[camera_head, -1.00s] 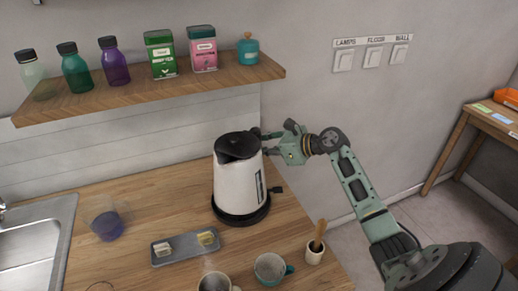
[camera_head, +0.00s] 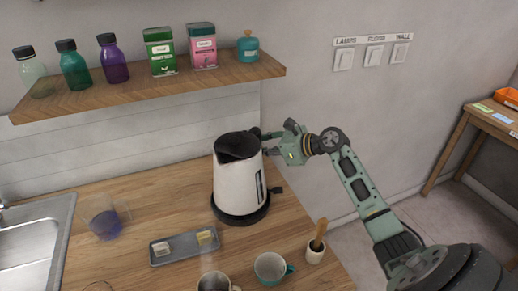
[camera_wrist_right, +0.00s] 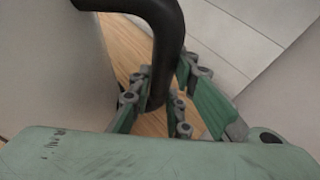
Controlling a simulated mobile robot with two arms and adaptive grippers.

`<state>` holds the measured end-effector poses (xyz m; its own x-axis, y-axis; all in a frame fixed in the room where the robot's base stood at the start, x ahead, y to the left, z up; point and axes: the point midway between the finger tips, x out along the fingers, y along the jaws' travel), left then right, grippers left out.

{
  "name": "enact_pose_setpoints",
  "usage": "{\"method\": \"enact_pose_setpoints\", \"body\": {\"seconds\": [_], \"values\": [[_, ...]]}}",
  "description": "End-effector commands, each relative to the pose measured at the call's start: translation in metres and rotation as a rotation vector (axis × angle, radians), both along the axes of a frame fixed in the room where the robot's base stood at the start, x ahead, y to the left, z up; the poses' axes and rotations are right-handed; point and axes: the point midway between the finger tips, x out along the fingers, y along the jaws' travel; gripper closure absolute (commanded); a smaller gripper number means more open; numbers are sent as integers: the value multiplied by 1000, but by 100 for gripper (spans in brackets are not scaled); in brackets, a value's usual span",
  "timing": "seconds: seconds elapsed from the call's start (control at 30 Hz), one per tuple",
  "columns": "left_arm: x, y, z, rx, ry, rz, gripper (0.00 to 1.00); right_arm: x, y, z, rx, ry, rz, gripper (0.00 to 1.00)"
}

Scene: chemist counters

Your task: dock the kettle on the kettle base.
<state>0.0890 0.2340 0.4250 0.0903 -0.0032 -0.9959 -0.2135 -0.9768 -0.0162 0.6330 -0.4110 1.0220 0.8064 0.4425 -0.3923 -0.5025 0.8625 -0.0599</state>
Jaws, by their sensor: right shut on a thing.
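The kettle (camera_head: 236,182), white with a black lid and spout, stands upright on the black kettle base (camera_head: 240,214) on the wooden counter. It looks seated, though the exact fit cannot be told. My right gripper (camera_head: 271,143) reaches in from the right at the top of the kettle. In the wrist view, the right gripper (camera_wrist_right: 160,100) is shut on the black kettle handle (camera_wrist_right: 168,40), with fingers on both sides of it. The kettle's white body (camera_wrist_right: 50,70) fills the left of that view. My left gripper is not in view.
A grey tray (camera_head: 165,259) with small packets lies in front of the kettle. Two mugs (camera_head: 268,268) and a small pot (camera_head: 315,252) stand near the front. A glass (camera_head: 106,223) and sink (camera_head: 35,250) are left. A shelf (camera_head: 150,88) hangs above.

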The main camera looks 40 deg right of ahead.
Motion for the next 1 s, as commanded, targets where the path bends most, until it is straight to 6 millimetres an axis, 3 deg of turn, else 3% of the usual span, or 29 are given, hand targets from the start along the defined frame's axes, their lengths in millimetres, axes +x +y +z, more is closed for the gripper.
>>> {"method": "enact_pose_setpoints", "body": {"seconds": [0.47, 0.5, 0.6, 1.0], "values": [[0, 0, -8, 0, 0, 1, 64, 1, 0, -4, 7, -9, -3, 100], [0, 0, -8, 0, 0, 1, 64, 1, 0, -4, 7, -9, -3, 82], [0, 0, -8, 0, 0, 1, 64, 1, 0, -4, 6, -7, -2, 75], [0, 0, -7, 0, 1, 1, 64, -6, -3, -8, -4, 5, 0, 75]]}}
